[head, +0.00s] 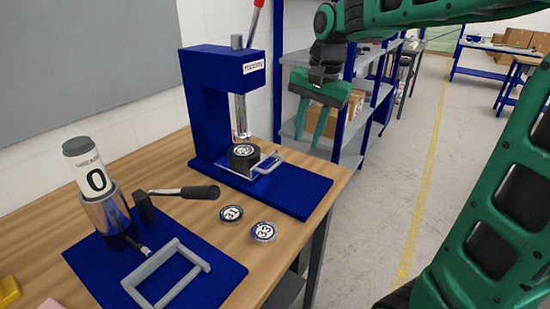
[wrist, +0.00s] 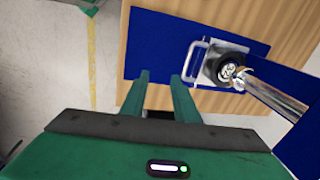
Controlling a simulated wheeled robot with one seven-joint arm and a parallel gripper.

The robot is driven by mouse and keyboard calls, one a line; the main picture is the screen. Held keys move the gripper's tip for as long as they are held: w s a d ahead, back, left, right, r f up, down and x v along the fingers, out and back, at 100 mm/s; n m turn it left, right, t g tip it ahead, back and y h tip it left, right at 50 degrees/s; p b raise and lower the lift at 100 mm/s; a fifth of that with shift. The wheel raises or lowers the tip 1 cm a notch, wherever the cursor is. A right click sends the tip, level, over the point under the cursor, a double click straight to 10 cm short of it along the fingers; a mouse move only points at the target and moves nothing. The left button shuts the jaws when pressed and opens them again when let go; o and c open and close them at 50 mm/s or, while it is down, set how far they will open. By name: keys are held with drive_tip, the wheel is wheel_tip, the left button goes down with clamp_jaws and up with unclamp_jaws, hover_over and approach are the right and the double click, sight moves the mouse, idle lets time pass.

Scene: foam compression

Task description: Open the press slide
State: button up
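The blue press (head: 218,110) stands on the wooden table with its base plate lying flat. Its press slide (head: 265,165) is a light metal plate with a handle loop (head: 272,160), under the steel ram (head: 241,118). A round black die (head: 243,157) with a badge-like face sits on the slide, below the ram. In the wrist view the slide (wrist: 206,50) and its handle (wrist: 193,62) show beyond my fingertips. My gripper (head: 318,122) is open and empty, in the air to the right of the press, apart from the handle; it also shows in the wrist view (wrist: 161,78).
Two round badges (head: 231,213) (head: 263,232) lie on the table (head: 188,210) in front of the press. A second device with a black lever (head: 185,192) and a grey frame (head: 165,275) stands at front left. Blue shelving (head: 290,100) with boxes stands behind; floor is free to the right.

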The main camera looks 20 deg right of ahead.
sight(277, 164)
drive_tip(key=w+a+r, duration=0.1)
drive_tip(key=w+a, duration=0.3)
drive_tip(key=shift+m, duration=0.4)
drive_tip(key=f, duration=0.3)
drive_tip(key=w+a+f, duration=0.1)
drive_tip(key=f, duration=0.6)
drive_tip(key=shift+w+a+f, duration=0.1)
drive_tip(key=shift+w+a, duration=0.15)
drive_tip(key=shift+w, duration=0.05)
